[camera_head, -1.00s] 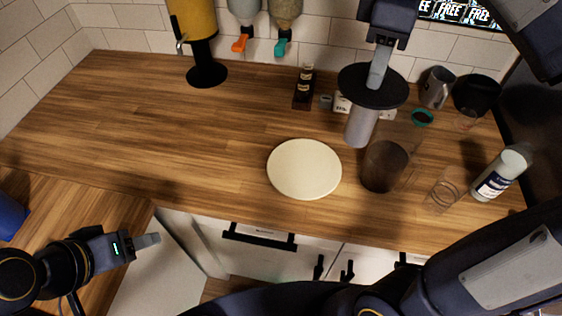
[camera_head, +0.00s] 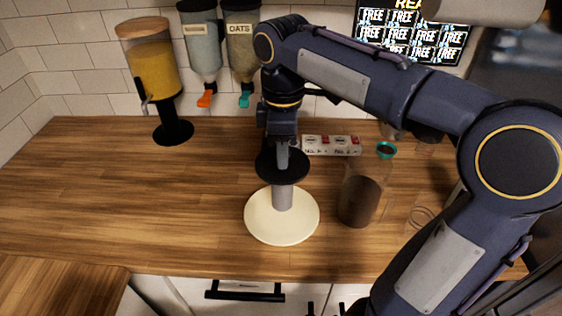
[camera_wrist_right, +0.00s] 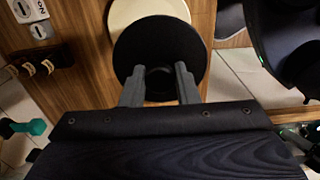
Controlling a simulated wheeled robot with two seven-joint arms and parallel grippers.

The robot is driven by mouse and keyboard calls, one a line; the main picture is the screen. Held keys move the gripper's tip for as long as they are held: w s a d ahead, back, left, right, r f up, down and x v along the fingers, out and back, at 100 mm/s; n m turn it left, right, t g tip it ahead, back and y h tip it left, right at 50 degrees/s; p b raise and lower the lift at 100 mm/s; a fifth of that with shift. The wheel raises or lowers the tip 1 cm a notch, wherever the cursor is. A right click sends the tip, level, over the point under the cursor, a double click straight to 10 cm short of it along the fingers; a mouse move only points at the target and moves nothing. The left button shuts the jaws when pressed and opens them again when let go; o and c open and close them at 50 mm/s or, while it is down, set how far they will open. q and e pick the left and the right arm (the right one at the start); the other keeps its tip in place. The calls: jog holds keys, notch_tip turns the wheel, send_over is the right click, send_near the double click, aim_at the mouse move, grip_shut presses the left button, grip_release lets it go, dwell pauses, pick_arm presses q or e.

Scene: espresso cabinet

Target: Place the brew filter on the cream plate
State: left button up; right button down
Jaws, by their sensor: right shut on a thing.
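The brew filter has a wide black disc (camera_head: 282,165) on top and a grey tube (camera_head: 283,196) below. My right gripper (camera_head: 281,147) is shut on its top and holds it upright over the cream plate (camera_head: 257,220). The tube's lower end appears at the plate's middle; I cannot tell whether it touches. In the right wrist view, the gripper fingers (camera_wrist_right: 159,82) close on a knob at the centre of the black disc (camera_wrist_right: 158,45), which covers part of the plate (camera_wrist_right: 146,9).
A clear pitcher with dark contents (camera_head: 358,203) stands close right of the plate. A juice dispenser (camera_head: 152,70) stands at the back left. The wooden counter (camera_head: 100,190) left of the plate is clear.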

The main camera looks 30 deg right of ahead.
jog(key=shift+w+d+f, duration=0.25)
jog(key=shift+w+f, duration=0.2)
jog(key=shift+f, duration=0.15)
jog(key=shift+w+d+f, duration=0.2)
jog(key=shift+w+f, duration=0.2)
jog(key=shift+f, duration=0.15)
jog(key=shift+w+d+f, duration=0.1)
jog(key=shift+w+f, duration=0.05)
jog(key=shift+f, duration=0.8)
jog(key=shift+w+f, duration=0.1)
jog(key=shift+f, duration=0.8)
jog(key=shift+f, duration=0.15)
jog(key=c, duration=1.1)
grip_release()
